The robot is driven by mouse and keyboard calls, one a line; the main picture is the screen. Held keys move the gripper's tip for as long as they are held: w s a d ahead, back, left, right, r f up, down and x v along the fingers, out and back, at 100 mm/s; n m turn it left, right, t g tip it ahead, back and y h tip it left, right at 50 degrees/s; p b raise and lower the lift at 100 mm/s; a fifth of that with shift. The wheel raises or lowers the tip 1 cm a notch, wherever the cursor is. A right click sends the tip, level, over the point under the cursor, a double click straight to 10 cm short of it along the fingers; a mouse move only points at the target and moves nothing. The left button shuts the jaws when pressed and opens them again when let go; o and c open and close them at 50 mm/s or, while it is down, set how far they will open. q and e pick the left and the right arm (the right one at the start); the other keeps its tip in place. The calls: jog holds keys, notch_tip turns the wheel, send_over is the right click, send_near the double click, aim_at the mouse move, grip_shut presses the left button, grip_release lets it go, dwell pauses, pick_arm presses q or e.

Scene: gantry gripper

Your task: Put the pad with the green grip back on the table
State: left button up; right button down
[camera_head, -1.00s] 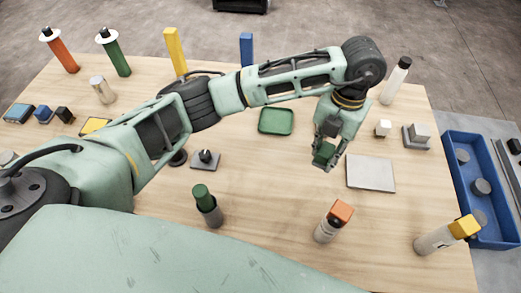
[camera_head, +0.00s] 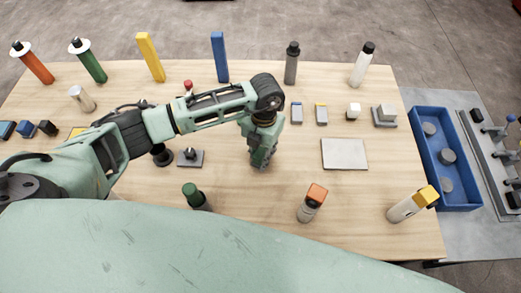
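My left gripper (camera_head: 262,158) points down near the middle of the table (camera_head: 250,215), to the left of the light grey plate (camera_head: 344,153). Its fingers are seen from above and behind, and I cannot tell whether they are open or shut. I cannot make out the pad with the green grip for certain; the gripper hides whatever is at or under its fingertips. Two small grey pads, one with a blue end (camera_head: 297,112) and one with a yellow end (camera_head: 321,113), lie behind and to the right of the gripper. My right gripper is not in view.
A white block (camera_head: 353,110) and a block on a grey base (camera_head: 385,116) stand at the right. A blue bin (camera_head: 446,190) is beyond the table's right edge. An orange-topped cylinder (camera_head: 312,202) and green-topped cylinder (camera_head: 194,195) stand in front. Tall posts line the back.

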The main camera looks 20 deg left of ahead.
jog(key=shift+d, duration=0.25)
pick_arm(q)
jog(key=shift+f, duration=0.1)
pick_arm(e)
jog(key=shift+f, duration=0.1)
pick_arm(q)
jog(key=shift+f+b, duration=0.15)
jog(key=shift+b, duration=0.15)
jog(key=o, duration=1)
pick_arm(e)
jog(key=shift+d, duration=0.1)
